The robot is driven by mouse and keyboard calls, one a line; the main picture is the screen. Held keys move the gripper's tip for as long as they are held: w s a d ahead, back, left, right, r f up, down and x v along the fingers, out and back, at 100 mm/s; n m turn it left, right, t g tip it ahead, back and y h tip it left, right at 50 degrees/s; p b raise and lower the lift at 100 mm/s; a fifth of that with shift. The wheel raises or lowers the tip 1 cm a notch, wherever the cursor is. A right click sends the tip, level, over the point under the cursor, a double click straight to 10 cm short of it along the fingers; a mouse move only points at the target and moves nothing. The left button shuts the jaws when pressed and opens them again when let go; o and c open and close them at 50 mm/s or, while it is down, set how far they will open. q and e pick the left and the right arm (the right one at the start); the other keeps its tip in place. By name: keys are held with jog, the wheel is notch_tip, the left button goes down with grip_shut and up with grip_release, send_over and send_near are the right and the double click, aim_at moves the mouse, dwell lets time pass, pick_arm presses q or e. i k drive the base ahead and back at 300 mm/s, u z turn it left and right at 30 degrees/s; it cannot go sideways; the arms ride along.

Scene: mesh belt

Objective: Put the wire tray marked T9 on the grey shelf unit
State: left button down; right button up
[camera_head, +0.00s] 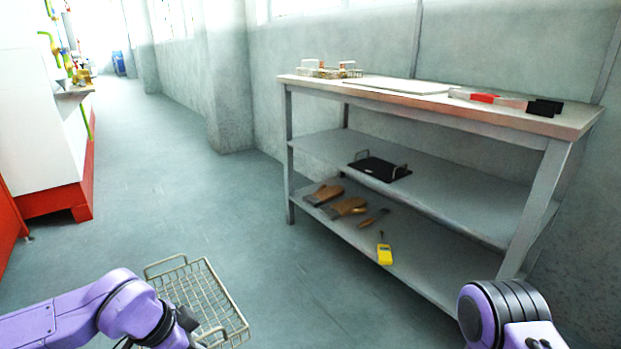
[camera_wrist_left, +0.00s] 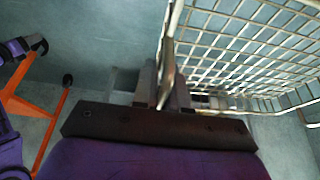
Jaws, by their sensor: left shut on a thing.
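A wire tray (camera_head: 205,300) of pale metal mesh hangs over the floor at the lower left of the head view, in front of my left arm. Its mesh also fills the upper right of the left wrist view (camera_wrist_left: 245,45). My left gripper (camera_wrist_left: 165,85) is shut on the tray's wire rim. No T9 mark can be read on the tray. The grey shelf unit (camera_head: 430,200) stands at the right against the wall, with a top and two lower shelves. My right arm shows at the lower right of the head view, but its gripper is out of sight.
A black tray (camera_head: 380,169) lies on the middle shelf, with bare room to its right. Brushes (camera_head: 345,207) and a yellow device (camera_head: 384,254) lie on the bottom shelf. The top holds a white board (camera_head: 395,85) and small items. A red and white machine (camera_head: 45,120) stands left.

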aim_at(452, 195)
jog(key=u, duration=0.45)
jog(key=i, duration=0.75)
jog(key=z, duration=1.4)
